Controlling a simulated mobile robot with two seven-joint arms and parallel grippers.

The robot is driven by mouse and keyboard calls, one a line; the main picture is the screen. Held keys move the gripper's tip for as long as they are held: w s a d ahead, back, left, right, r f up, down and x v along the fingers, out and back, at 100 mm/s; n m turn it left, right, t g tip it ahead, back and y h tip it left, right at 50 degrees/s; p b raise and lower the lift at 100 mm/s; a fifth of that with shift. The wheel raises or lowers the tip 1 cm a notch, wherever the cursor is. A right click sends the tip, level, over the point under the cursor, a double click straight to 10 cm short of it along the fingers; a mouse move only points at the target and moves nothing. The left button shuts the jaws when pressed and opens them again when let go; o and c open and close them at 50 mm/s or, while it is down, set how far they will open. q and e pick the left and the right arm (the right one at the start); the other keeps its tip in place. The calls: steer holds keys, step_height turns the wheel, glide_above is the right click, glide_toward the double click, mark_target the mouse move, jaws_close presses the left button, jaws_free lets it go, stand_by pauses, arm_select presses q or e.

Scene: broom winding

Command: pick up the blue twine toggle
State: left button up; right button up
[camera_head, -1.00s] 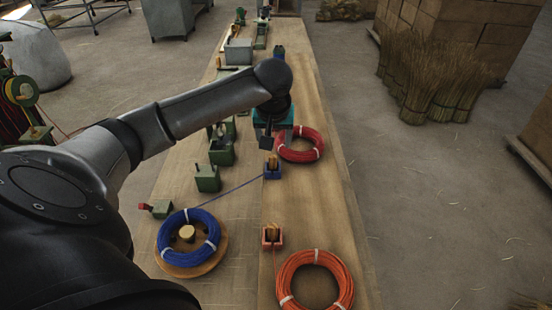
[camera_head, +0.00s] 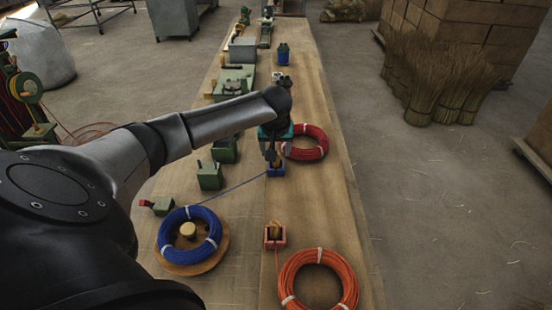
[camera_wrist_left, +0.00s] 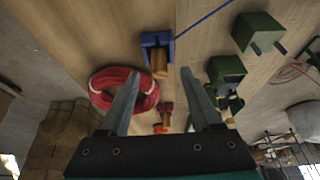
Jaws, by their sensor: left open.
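The blue twine toggle (camera_wrist_left: 160,63) is a tan wooden piece seated in a small blue holder (camera_wrist_left: 150,40) in the left wrist view. In the head view the blue holder (camera_head: 276,172) stands on the bench, with the toggle mostly hidden by my gripper. A blue twine (camera_head: 240,186) runs to it from the blue coil (camera_head: 164,239) on a round wooden disc. My left gripper (camera_head: 271,156) is open and empty, right above the holder. In the left wrist view the toggle lies in line with the gap between its fingers (camera_wrist_left: 161,73). My right gripper is not in view.
A red coil (camera_head: 318,151) lies just beyond and right of the gripper. Green fixtures (camera_head: 210,177) stand to the left. Bench around the holder's near side is clear.

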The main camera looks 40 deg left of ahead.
arm_select(q)
steer(key=shift+b+x, duration=0.45)
steer(key=shift+x, duration=1.75)
steer(key=shift+w+r, duration=0.1)
steer(key=shift+w, duration=0.05)
jaws_close()
